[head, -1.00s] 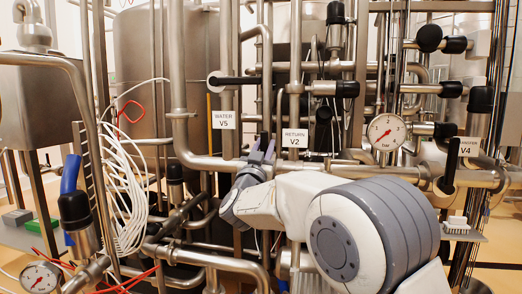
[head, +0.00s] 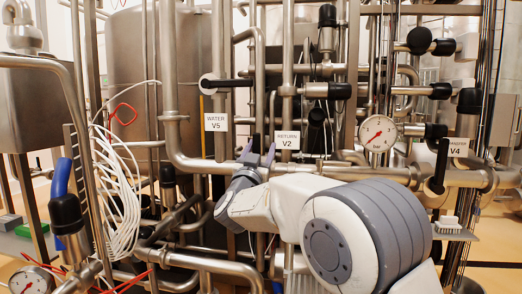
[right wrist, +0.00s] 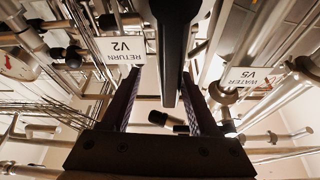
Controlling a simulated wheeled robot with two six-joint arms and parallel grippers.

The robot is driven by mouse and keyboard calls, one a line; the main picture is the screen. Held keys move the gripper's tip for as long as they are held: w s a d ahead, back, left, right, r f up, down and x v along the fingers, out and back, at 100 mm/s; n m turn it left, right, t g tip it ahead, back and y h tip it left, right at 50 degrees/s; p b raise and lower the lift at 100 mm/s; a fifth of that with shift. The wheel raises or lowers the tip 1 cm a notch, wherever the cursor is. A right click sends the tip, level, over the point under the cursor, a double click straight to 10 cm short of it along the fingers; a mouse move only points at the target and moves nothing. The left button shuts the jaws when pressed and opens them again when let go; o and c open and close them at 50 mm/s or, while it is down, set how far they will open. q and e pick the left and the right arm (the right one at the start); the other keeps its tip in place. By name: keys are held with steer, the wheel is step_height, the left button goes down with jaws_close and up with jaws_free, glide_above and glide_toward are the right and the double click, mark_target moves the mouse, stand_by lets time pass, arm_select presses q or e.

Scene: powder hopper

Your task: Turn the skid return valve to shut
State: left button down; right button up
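The white RETURN V2 label (head: 287,140) hangs on the pipework in the middle of the head view; it also shows in the right wrist view (right wrist: 122,48). My right gripper (head: 257,150) is raised just left of this label, fingers pointing up. In the right wrist view a long black lever (right wrist: 174,60) comes down between the two fingers, with a gap visible on either side. My right gripper (right wrist: 163,108) is open around it, and no firm contact shows. The valve body behind the lever is largely hidden. My left gripper is not in view.
The WATER V5 label (head: 215,122) hangs to the left, below a horizontal black lever (head: 230,82). At right are a pressure gauge (head: 377,134) and an upright black lever (head: 439,165) beside the V4 label (head: 458,148). Pipes crowd the gripper. White cables (head: 122,190) hang at left.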

stand_by(0.3)
steer(key=v, duration=1)
steer(key=shift+s+b, duration=0.2)
steer(key=shift+b, duration=0.2)
steer(key=shift+a+f, duration=0.1)
